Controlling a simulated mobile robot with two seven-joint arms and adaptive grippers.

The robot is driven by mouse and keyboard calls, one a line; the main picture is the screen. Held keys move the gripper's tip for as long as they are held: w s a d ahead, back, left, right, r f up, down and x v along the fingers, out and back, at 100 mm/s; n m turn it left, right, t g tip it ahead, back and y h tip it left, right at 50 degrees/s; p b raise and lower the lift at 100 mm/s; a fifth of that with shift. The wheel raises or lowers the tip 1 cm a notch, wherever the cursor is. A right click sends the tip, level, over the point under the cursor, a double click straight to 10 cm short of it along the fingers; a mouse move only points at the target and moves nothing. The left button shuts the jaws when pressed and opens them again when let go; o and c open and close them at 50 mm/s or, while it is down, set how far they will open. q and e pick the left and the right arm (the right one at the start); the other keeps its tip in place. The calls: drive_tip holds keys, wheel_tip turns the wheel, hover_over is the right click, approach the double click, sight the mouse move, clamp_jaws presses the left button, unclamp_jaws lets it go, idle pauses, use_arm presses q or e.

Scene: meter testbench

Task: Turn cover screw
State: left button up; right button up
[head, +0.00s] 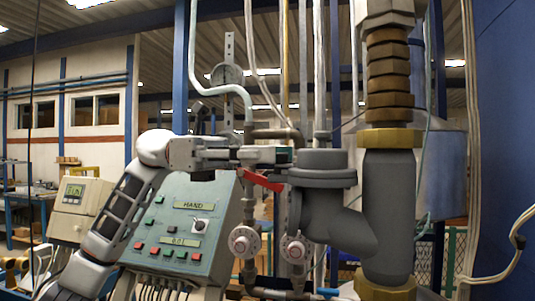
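A dark grey pipe body (335,217) stands right of the middle, with a round flanged cap (322,166) on its angled branch. I cannot make out a separate cover screw on it. My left gripper (287,156) comes in from the left, level, with its fingertips at the left side of the cap. I cannot tell whether they touch it, and the side-on view hides the gap between the fingers. My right gripper is not in view.
A red lever (262,181) sits just under my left gripper. A green control panel (185,225) with buttons stands below my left arm. Two round valve knobs (244,242) (296,249) are below. A thick vertical pipe with brass nuts (390,139) stands to the right.

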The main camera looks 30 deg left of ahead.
use_arm(q)
drive_tip(key=a, duration=1.2)
drive_tip(key=shift+s, duration=0.15)
